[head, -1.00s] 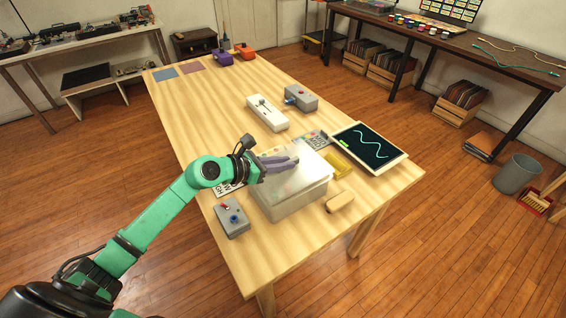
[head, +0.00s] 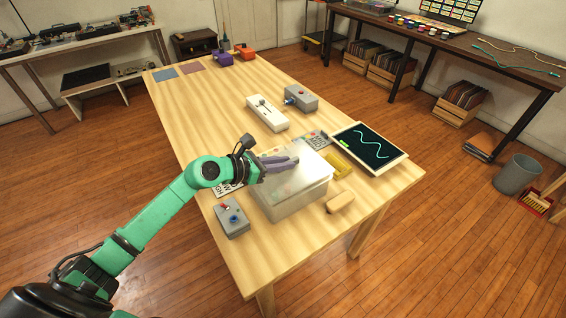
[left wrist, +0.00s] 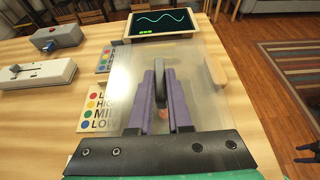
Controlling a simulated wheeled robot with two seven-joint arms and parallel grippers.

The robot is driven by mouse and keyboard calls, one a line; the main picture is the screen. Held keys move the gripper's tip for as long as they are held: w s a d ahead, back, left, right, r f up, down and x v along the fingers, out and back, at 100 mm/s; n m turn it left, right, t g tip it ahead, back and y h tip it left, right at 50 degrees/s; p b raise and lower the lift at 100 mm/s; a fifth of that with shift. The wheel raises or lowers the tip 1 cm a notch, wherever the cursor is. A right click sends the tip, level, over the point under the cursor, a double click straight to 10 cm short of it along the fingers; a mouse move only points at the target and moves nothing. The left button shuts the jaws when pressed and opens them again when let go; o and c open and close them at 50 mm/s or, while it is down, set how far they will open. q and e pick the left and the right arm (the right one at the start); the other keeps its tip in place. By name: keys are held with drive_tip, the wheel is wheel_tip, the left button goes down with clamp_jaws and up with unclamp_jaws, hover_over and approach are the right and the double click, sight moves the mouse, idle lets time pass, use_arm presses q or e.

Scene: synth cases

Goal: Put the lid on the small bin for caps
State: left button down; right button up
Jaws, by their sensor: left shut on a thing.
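The small bin (head: 297,205) is a pale, cloudy box near the front end of the wooden table. The clear lid (head: 310,175) lies level over its top; I cannot tell whether it is fully seated. The lid also shows in the left wrist view (left wrist: 202,75) as a see-through sheet. My left gripper (head: 292,162), with purple fingers, is above the lid, shut on its dark upright handle (left wrist: 165,78). The fingers partly hide the handle. Faint coloured spots show through the bin. A dark pronged shape at the right edge of the left wrist view may be my right gripper (left wrist: 307,152).
A grey button box (head: 231,220) stands left of the bin. A tan block (head: 340,202), a yellow tray (head: 338,164) and a tablet (head: 368,146) are close on its right. A white switch unit (head: 267,113) is behind. The table's middle left is clear.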

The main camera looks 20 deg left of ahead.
use_arm(q)
drive_tip(key=shift+f+b, duration=0.9)
drive_tip(key=c, duration=0.8)
unclamp_jaws()
drive_tip(key=shift+o, duration=0.2)
drive_tip(key=shift+s+a, duration=0.1)
drive_tip(key=b+v, duration=0.1)
drive_tip(key=v, duration=1.3)
drive_tip(key=shift+s+b, duration=0.2)
drive_tip(key=shift+b, duration=0.2)
drive_tip(key=shift+a, duration=0.1)
